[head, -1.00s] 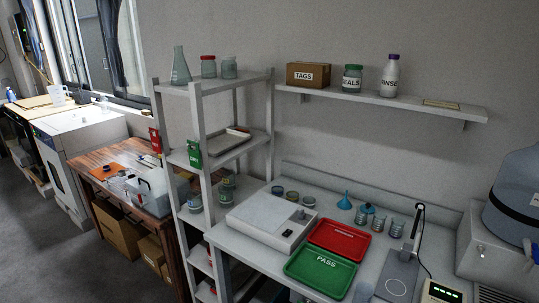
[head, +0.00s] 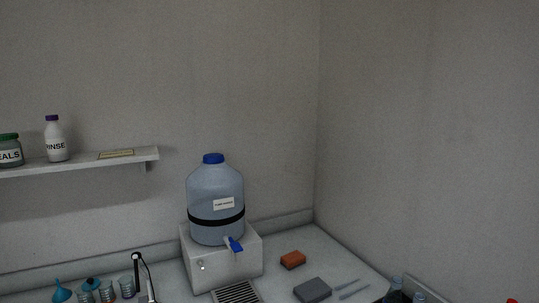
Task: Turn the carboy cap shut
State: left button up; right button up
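The carboy (head: 215,200) is a large blue-grey bottle with a black band and a white label. It stands upright on a white block (head: 222,266) in the corner of the bench. Its blue cap (head: 213,158) sits on top of the neck; I cannot tell from here how tightly it is turned. A blue-handled spigot (head: 234,244) sticks out low on its front. Neither of my grippers is in view.
A grated drain tray (head: 236,292) lies in front of the block. To its right are an orange sponge (head: 293,260) and a grey block (head: 312,290). A wall shelf (head: 80,165) holds a RINSE bottle (head: 55,140). Small jars and a blue funnel (head: 61,291) stand at lower left.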

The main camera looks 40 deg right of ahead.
aim_at(214, 157)
jog(key=z, duration=1.05)
